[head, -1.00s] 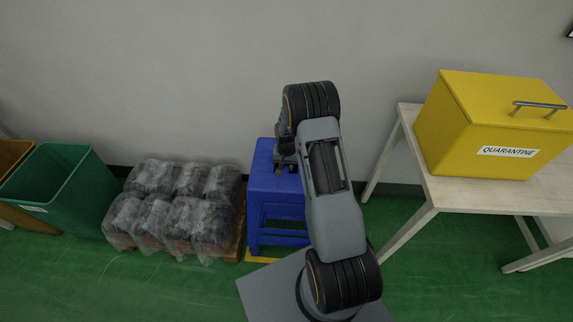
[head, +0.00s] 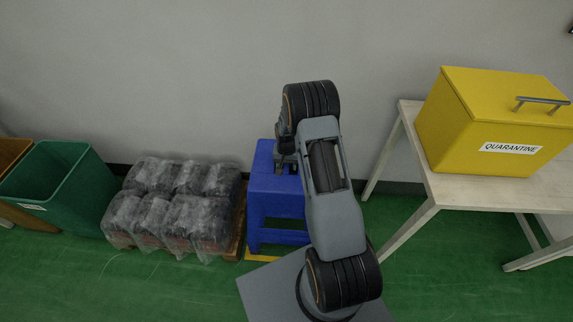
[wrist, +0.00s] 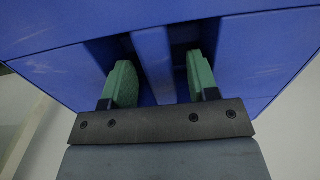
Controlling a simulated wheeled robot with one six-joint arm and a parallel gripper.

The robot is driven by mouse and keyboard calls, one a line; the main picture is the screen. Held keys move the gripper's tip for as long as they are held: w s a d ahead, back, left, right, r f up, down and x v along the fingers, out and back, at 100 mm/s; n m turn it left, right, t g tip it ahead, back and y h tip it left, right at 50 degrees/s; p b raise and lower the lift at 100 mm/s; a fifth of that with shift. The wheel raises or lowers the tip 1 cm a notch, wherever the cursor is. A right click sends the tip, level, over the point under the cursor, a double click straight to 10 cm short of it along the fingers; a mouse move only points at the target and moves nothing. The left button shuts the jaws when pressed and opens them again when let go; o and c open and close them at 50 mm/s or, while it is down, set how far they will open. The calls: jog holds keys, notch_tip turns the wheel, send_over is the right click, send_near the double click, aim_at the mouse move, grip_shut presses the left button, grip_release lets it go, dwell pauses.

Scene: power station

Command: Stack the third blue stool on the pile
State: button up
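A blue stool (head: 267,187) stands upright near the wall in the head view, over a yellow floor marking (head: 262,257). I cannot tell whether it is one stool or several nested. My gripper (head: 287,163) is at its seat, partly hidden by my arm. In the wrist view the blue seat (wrist: 245,50) fills most of the picture and has two slots with a bar (wrist: 152,55) between them. My green-padded fingers (wrist: 160,82) reach into the slots on either side of the bar, spread apart, with gaps to it. No separate stool pile shows.
Left of the stool, plastic-wrapped bundles (head: 190,205) sit on a wooden pallet (head: 238,232), beside a green bin (head: 82,200). Right stands a pale table (head: 470,194) with a yellow quarantine box (head: 470,140). Green floor (head: 440,285) is clear in front.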

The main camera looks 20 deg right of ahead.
notch_tip(320, 180, up, 14)
jog(key=shift+f+p, duration=0.1)
jog(key=shift+p, duration=0.7)
dwell(0.5)
jog(key=s+a+r+n+t+p, duration=0.1)
jog(key=s+a+r+n+p, duration=0.1)
jog(key=s+r, duration=0.5)
jog(key=s+a+r+n+t+p, duration=0.1)
jog(key=s+a+r+p, duration=0.4)
jog(key=r, duration=0.8)
jog(key=s+a+r+n+t+p, duration=0.1)
jog(key=s+a+r+n+p, duration=0.2)
jog(key=s+r, duration=0.7)
jog(key=shift+s+a+r+t+p, duration=0.1)
jog(key=shift+a+r+t+p, duration=0.3)
jog(key=shift+p, duration=0.85)
jog(key=shift+f, duration=0.1)
